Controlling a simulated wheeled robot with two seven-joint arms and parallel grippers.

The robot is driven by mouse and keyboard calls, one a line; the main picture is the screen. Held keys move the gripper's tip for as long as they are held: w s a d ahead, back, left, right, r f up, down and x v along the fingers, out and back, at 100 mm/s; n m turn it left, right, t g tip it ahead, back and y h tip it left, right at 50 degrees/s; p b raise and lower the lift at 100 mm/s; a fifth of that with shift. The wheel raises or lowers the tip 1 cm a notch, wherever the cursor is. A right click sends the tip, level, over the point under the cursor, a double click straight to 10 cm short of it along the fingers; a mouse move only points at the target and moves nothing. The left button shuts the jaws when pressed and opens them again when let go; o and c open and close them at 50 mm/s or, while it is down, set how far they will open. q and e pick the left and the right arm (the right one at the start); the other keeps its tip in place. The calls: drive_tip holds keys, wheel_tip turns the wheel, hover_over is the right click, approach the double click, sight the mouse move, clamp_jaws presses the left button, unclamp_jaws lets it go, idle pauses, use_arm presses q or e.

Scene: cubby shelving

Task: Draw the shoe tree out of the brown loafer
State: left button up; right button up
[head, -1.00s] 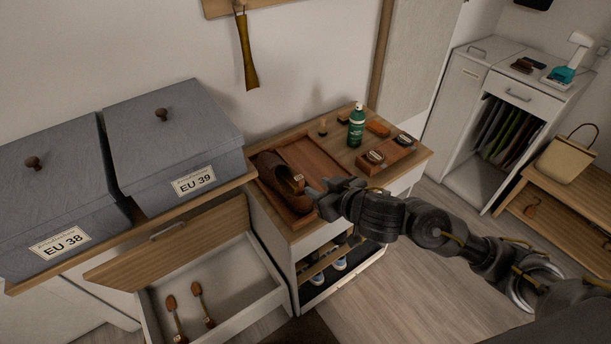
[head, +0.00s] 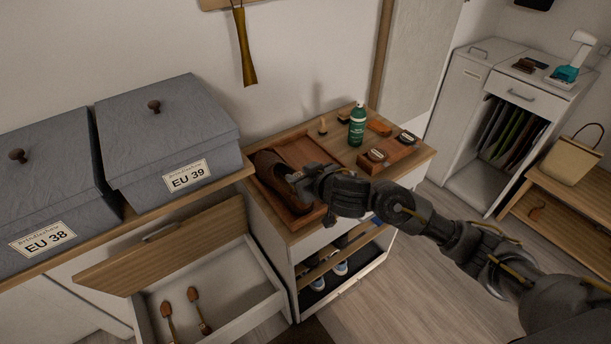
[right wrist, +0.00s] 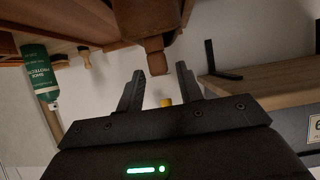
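The brown loafer (head: 268,168) lies in the wooden tray (head: 308,152) on top of the low cabinet. My right gripper (head: 295,179) is at the loafer's heel end and covers part of it in the head view. In the right wrist view the right gripper (right wrist: 160,68) is open, its two fingers apart. The loafer (right wrist: 143,18) hangs in from the top there, and a brown block (right wrist: 155,58), likely the heel of the shoe tree, shows between the fingertips. I cannot tell whether the fingers touch it. The rest of the shoe tree is hidden. My left gripper is not in view.
Grey boxes (head: 168,137) sit on the left shelf. Below, an open drawer (head: 235,300) holds two wooden-headed items (head: 195,296). The floor at right is clear.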

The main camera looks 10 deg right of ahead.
drive_tip(key=shift+w+a+f, duration=0.1)
drive_tip(key=shift+w+f, duration=0.05)
drive_tip(key=shift+w, duration=0.1)
clamp_jaws()
drive_tip(key=c, duration=0.6)
unclamp_jaws()
clamp_jaws()
drive_tip(key=shift+w+a, duration=0.2)
drive_tip(key=shift+w, duration=0.35)
drive_tip(key=shift+r+p, duration=0.3)
drive_tip(key=shift+p, duration=0.3)
